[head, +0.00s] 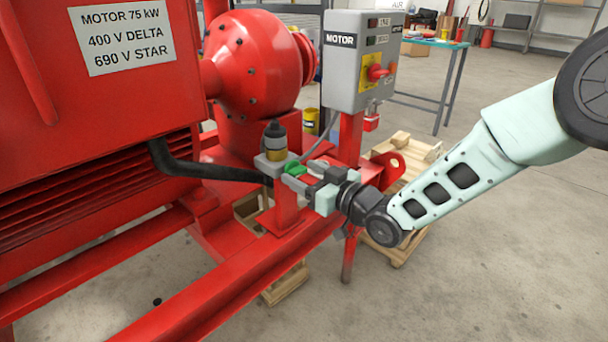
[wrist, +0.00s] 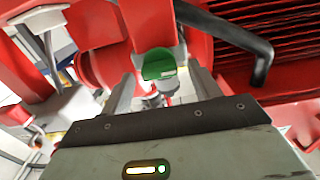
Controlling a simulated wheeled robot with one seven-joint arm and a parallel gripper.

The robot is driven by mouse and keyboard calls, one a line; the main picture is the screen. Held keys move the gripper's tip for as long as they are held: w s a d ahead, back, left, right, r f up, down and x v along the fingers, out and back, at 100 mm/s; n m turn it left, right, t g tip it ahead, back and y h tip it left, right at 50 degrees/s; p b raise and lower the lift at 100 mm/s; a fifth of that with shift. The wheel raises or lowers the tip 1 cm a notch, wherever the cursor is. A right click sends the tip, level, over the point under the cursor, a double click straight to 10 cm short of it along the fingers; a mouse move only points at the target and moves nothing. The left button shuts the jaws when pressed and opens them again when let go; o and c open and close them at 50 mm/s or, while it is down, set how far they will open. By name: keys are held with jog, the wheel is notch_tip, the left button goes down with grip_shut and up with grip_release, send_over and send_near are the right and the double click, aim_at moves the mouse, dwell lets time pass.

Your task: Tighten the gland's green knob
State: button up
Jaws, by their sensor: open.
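The green knob (head: 293,168) shows small beside a grey bracket at the pump skid, partly hidden by my gripper. In the wrist view the green knob (wrist: 158,64) is between and just beyond my two fingers, with silvery metal fittings below it. My gripper (head: 297,180) is open and comes in from the right, close to the knob. In the wrist view its fingers (wrist: 162,84) stand apart on either side of the knob; I cannot tell whether either touches it. The gland's body is mostly hidden.
A black and yellow capped fitting (head: 275,140) stands on the grey bracket. A black hose (head: 210,170) runs left to the motor. The grey motor switch box (head: 361,60) with a red handle is above. Red frame beams (head: 215,290) lie below. Open floor is at right.

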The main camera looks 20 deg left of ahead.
jog(key=shift+w+a, duration=0.1)
jog(key=shift+a, duration=0.2)
jog(key=c, duration=1)
